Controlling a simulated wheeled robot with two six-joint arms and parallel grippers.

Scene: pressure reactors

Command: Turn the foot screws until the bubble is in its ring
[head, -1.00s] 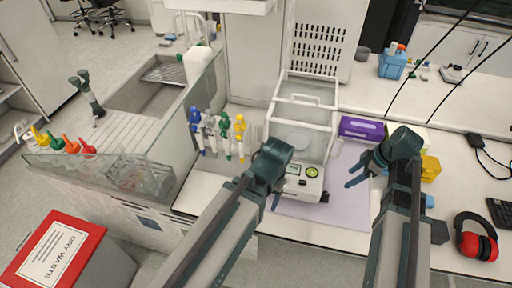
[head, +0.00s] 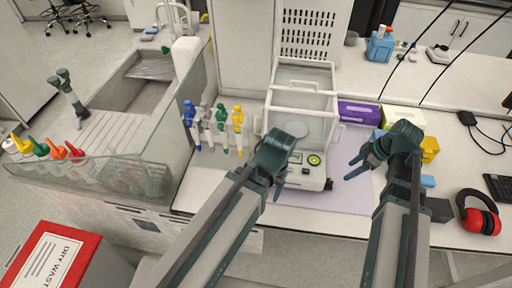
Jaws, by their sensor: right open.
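The analytical balance (head: 301,118) has a clear glass draft shield and a white base on a lilac mat (head: 352,188). A round green bubble level (head: 314,160) sits on its front panel; the bubble is too small to place against its ring. A dark foot screw (head: 328,184) shows at the front right corner. The front left foot is hidden by my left gripper. My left gripper (head: 277,190) is at the balance's front left corner, its fingers mostly hidden by its wrist. My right gripper (head: 361,161) is open and empty, right of the balance above the mat.
Purple (head: 357,112) and green-white (head: 402,118) boxes and a yellow item (head: 430,148) lie to the right. Red earmuffs (head: 480,213) lie at the bench's right. A glass screen (head: 184,120) borders the sink.

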